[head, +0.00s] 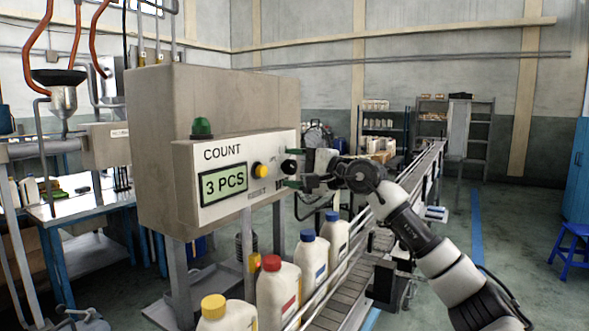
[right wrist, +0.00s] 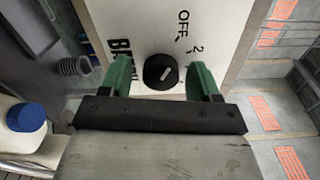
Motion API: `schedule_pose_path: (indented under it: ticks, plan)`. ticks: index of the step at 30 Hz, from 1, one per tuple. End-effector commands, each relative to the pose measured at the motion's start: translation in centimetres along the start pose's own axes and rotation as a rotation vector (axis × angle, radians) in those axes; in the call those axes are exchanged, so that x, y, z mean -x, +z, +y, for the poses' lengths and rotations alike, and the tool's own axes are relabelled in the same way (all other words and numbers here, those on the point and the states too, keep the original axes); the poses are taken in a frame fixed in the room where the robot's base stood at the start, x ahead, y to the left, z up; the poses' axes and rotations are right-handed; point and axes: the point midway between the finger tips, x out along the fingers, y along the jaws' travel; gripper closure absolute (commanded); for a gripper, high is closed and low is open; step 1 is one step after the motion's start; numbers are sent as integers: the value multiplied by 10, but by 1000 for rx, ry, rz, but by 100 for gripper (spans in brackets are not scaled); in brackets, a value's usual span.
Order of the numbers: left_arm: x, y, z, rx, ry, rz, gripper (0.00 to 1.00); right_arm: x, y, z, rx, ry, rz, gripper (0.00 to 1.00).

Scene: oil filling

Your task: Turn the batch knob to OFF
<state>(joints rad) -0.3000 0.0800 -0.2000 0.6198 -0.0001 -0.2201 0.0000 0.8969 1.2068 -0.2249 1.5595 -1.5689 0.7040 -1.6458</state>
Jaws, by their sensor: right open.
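The batch knob (right wrist: 160,72) is a round black knob with a white mark on the white panel face (right wrist: 225,50), below the printed OFF and 2. My right gripper (right wrist: 160,80) is open, with one green finger on each side of the knob; I cannot tell if they touch it. The white mark is tilted and does not clearly line up with a label. In the head view, my right gripper (head: 297,170) is at the right end of the COUNT panel (head: 222,150), beside the black knob (head: 289,167). My left gripper is not in view.
The panel has a display (head: 223,184) reading 3 PCS, a yellow button (head: 259,170) and a green lamp (head: 202,128) on top. Several white bottles (head: 277,288) with coloured caps stand below it beside the conveyor (head: 345,302). A blue stool (head: 572,248) stands at the far right.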

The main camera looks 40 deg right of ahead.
Motion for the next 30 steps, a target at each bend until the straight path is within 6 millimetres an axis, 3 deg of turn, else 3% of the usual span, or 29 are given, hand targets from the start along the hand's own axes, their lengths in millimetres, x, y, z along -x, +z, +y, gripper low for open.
schedule_pose_path:
  ticks: [5, 18, 24, 30]
  plan:
    - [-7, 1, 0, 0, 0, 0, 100, 8, -2, 2, 0, 0, 2, 38]
    - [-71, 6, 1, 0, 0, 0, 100, 86, -2, 8, 2, 1, 3, 38]
    - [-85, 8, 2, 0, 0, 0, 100, 104, -1, 4, 1, 0, 2, 38]
    - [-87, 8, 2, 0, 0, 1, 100, 108, 0, 1, 0, 1, -1, 38]
